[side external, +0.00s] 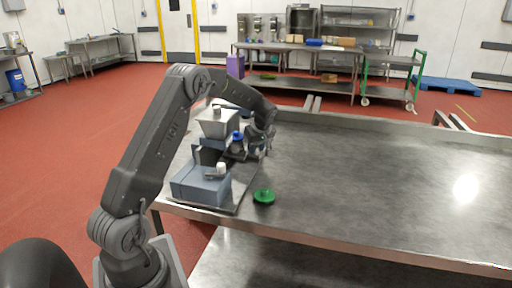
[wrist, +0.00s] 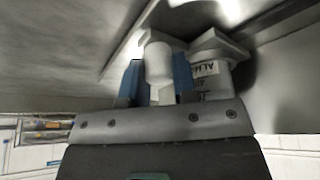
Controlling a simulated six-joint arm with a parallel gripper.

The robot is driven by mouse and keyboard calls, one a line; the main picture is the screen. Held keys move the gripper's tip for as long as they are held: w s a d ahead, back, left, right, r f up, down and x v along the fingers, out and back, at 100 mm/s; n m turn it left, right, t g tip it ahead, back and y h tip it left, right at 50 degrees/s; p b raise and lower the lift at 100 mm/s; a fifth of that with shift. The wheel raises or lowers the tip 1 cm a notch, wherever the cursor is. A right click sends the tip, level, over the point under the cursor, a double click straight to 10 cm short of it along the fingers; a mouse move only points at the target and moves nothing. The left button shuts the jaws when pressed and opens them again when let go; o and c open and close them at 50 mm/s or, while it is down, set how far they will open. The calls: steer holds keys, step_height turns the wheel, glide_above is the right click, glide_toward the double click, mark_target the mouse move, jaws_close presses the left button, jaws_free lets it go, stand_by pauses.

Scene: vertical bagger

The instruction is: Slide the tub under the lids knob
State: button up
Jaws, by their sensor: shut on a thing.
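My gripper (wrist: 158,75) has its two blue fingers closed on a pale, white-grey part (wrist: 158,62) with a wider flange at its far end. In the side external view my gripper (side external: 250,148) is at the far right side of the grey bagger (side external: 202,185), largely hidden by my arm and the machine. A blue round piece (side external: 238,135) shows beside the hopper (side external: 218,123). A white knob (side external: 221,168) stands on the front block. A green lid-like disc with a knob (side external: 264,196) lies on the table. I cannot tell which piece is the tub.
A second pale part with dark lettering (wrist: 207,70) stands close beside the held one in the wrist view.

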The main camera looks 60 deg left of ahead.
jaws_close()
steer(key=shift+w+a, duration=2.95)
steer(key=o, duration=0.6)
jaws_free()
steer(key=v, duration=1.4)
